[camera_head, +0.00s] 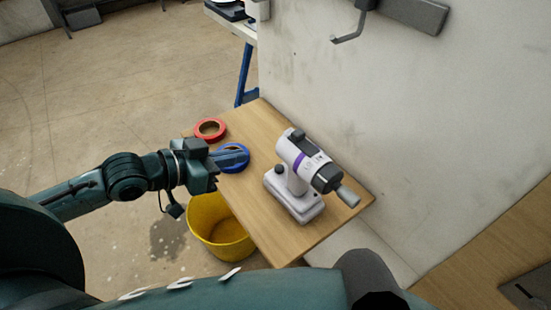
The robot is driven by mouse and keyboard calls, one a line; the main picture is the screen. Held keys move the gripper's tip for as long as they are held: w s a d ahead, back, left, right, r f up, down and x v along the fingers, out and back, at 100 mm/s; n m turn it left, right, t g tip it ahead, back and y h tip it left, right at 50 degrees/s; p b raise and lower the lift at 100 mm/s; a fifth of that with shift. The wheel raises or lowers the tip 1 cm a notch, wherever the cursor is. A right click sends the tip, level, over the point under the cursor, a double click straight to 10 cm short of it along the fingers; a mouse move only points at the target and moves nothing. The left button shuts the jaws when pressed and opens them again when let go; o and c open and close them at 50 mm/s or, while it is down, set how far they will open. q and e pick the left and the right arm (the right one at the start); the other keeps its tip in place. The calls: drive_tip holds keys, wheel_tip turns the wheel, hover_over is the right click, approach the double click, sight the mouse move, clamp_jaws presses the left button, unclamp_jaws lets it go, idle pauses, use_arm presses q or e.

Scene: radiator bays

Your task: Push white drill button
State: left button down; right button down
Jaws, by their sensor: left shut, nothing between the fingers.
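The white drill (305,165) with a purple band stands upright on its base on the wooden shelf (265,209), its dark chuck and grey tip pointing to the lower right. A small dark knob (280,169) shows on the left side near its handle; I cannot tell whether it is the button. My left gripper (241,156) is shut and empty. It is left of the drill and apart from it, in front of a blue tape roll in this view. My right gripper is not in view.
A blue tape roll (234,166) and a red tape roll (210,121) are at the shelf's left side. A yellow bucket (220,232) stands on the floor beside the shelf. A pale wall (400,110) rises behind the drill. A metal hook (350,35) hangs above.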

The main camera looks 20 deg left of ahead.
use_arm(q)
hover_over(272, 175)
drive_tip(key=f, duration=0.3)
drive_tip(key=shift+w+f, duration=0.2)
drive_tip(key=shift+w, duration=0.1)
drive_tip(key=f, duration=0.3)
drive_tip(key=shift+s+f, duration=0.2)
drive_tip(key=shift+s, duration=0.05)
drive_tip(key=shift+f, duration=0.4)
drive_tip(key=shift+f, duration=0.1)
